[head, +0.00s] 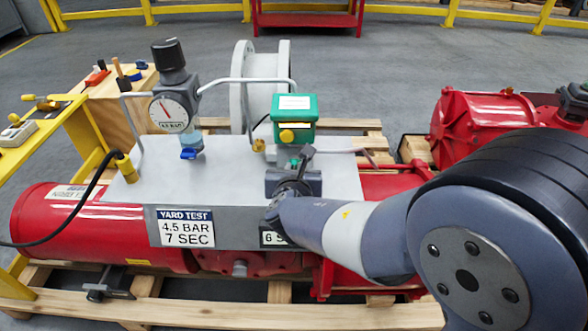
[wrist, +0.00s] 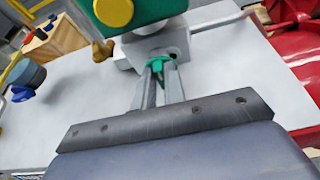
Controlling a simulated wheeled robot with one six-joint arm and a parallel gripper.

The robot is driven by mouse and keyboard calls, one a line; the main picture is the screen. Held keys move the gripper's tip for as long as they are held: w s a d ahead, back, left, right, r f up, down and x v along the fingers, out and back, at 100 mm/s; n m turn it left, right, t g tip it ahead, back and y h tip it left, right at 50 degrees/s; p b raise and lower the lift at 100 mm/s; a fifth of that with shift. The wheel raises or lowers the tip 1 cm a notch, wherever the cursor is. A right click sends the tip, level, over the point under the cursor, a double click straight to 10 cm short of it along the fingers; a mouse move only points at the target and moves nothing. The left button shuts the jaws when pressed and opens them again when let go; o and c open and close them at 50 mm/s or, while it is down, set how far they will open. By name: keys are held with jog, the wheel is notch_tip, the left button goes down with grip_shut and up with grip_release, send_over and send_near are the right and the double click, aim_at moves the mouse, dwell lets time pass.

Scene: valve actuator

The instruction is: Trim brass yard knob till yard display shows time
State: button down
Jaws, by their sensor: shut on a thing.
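My gripper (wrist: 156,70) is shut on a small green piece (wrist: 158,64) in front of a grey metal block (wrist: 160,44). In the head view, my wrist partly hides this spot. A brass fitting (head: 259,146) stands just left of the block; it also shows in the wrist view (wrist: 103,51), apart from my fingers. I cannot tell whether it is the yard knob. The YARD TEST plate (head: 187,228) reads 4.5 BAR, 7 SEC. A display (head: 271,238) reading "6 S" is partly hidden by my arm.
A green box (head: 294,106) with a yellow knob (head: 287,136) stands just behind the gripper. A gauge (head: 169,110) with a black-topped regulator (head: 170,62) rises at left. A black cable (head: 80,212) droops at the left end. A second red actuator (head: 478,120) lies at right.

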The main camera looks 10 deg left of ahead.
jog(key=shift+f+b, duration=0.15)
jog(key=shift+b, duration=0.35)
jog(key=m+b, duration=0.1)
jog(key=b, duration=0.2)
jog(key=shift+d+f+y, duration=0.2)
jog(key=shift+y, duration=0.2)
jog(key=m+b, duration=0.1)
jog(key=b, duration=0.1)
jog(key=y+b, duration=0.1)
jog(key=b, duration=0.2)
jog(key=shift+w+d+f+m, duration=0.1)
jog(key=shift+d+f+m, duration=0.1)
jog(key=shift+m, duration=0.2)
jog(key=m+y+b, duration=0.1)
jog(key=m+b, duration=0.1)
jog(key=b, duration=0.3)
jog(key=shift+d+y+b, duration=0.2)
jog(key=shift+y+b, duration=0.2)
jog(key=shift+r+m+y+b, duration=0.15)
jog(key=shift+m+y+b, duration=0.15)
jog(key=shift+m+b, duration=0.35)
jog(key=shift+d+r+b, duration=0.1)
jog(key=shift+b, duration=0.25)
jog(key=c, duration=1.5)
grip_release()
jog(key=shift+o, duration=0.2)
